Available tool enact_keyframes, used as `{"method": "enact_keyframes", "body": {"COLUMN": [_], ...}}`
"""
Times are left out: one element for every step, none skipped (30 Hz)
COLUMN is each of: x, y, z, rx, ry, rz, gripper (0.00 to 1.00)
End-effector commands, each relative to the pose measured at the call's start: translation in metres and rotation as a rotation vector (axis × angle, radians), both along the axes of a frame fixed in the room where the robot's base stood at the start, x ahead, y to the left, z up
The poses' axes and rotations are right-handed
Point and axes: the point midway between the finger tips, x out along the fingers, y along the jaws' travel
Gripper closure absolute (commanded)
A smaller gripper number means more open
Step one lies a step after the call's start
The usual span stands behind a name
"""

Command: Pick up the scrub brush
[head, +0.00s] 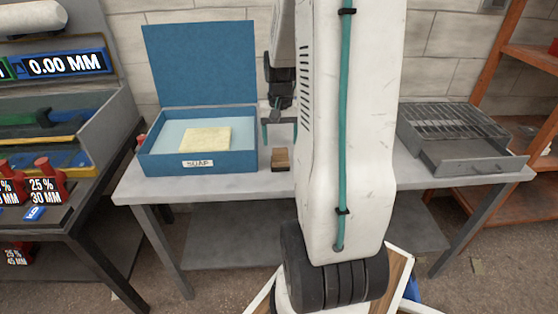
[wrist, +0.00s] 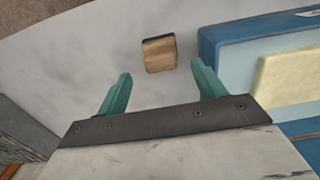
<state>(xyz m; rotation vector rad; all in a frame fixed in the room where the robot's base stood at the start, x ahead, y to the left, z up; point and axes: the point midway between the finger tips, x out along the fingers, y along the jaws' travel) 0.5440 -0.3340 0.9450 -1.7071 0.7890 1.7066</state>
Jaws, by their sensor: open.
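The scrub brush (head: 281,159), a small tan wooden block with a dark edge, lies on the grey bench just right of the blue box. In the wrist view the brush (wrist: 159,55) lies just beyond the fingertips, roughly centred between them. My gripper (head: 280,138) has teal fingers, open and empty, and hangs close behind the brush in the head view. In the wrist view my gripper (wrist: 160,75) shows both fingers apart with bare bench between them. Its height above the bench is hard to tell.
An open blue box (head: 232,162) labelled SOAP, holding a pale yellow block (head: 205,139), stands close left of the brush. A metal rack with a tray (head: 465,157) stands at the bench's right. My arm hides the bench's middle. A brick wall stands behind.

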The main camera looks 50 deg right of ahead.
Motion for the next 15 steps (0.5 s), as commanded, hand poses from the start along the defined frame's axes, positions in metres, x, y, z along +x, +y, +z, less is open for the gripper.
{"method": "enact_keyframes", "body": {"x": [0.0,0.0,0.0,0.0,0.001,0.001,0.001,0.001,0.001,0.001,0.001,0.001,0.001,0.002,0.002], "y": [0.0,0.0,0.0,0.0,-0.001,-0.001,-0.001,-0.001,-0.001,-0.001,-0.001,-0.001,-0.001,-0.001,-0.001], "z": [-0.006,-0.01,-0.016,-0.021,-0.025,-0.032,-0.036,-0.04,-0.045,-0.047,-0.049,-0.051,-0.052,-0.052,-0.052], "rx": [0.002,0.002,0.003,0.004,0.004,0.004,0.004,0.003,0.003,0.003,0.002,0.001,0.001,0.0,0.0], "ry": [0.002,0.002,0.003,0.003,0.003,0.003,0.003,0.003,0.003,0.003,0.002,0.001,0.001,0.0,0.0], "rz": [0.0,0.001,0.001,0.001,0.001,0.001,0.001,0.001,0.001,0.001,0.001,0.001,0.001,0.001,0.001], "gripper": [0.31,0.31,0.31,0.31,0.31,0.31,0.31,0.31,0.31,0.31,0.31,0.31,0.31,0.31,0.31]}}
